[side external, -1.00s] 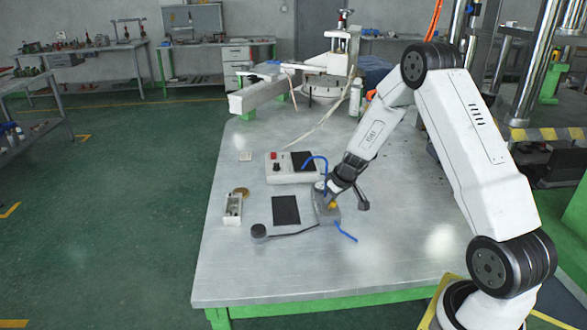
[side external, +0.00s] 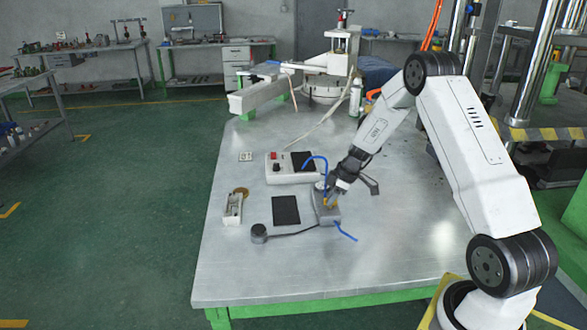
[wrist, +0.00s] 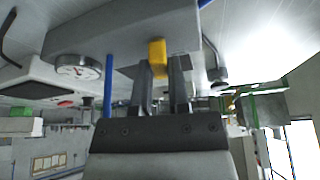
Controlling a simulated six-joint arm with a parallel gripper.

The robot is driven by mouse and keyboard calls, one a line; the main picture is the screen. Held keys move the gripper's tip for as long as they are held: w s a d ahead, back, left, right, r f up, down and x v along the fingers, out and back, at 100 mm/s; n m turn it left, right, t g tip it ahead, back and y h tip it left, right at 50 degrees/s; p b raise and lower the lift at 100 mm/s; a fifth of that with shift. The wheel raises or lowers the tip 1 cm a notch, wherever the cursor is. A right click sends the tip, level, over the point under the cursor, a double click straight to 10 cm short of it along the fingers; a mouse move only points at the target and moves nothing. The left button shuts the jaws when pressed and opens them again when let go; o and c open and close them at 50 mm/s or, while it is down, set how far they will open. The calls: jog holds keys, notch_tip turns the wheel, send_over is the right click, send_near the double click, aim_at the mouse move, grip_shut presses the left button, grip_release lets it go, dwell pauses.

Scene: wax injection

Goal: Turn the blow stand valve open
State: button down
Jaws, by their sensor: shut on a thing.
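The blow stand (side external: 327,217) is a grey block on the metal table, with blue tubes and a round gauge (wrist: 78,67) that shows in the wrist view. Its yellow valve handle (wrist: 157,58) sits between the fingertips of my gripper (wrist: 162,68) in the wrist view. My gripper (side external: 331,199) is shut on the handle, low over the stand. In the side view the fingers partly hide the handle and the stand.
A white control box (side external: 291,168) stands behind the stand. A black pad (side external: 286,211), a small black round piece (side external: 259,233) on a cable and a white fixture (side external: 232,209) lie to the left. The front of the table is clear.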

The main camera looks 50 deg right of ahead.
jog(key=shift+n+g+y, duration=0.3)
jog(key=shift+n, duration=1)
jog(key=c, duration=0.6)
grip_release()
jog(key=shift+r, duration=0.1)
jog(key=v, duration=0.7)
jog(key=shift+r, duration=0.25)
jog(key=shift+s, duration=0.1)
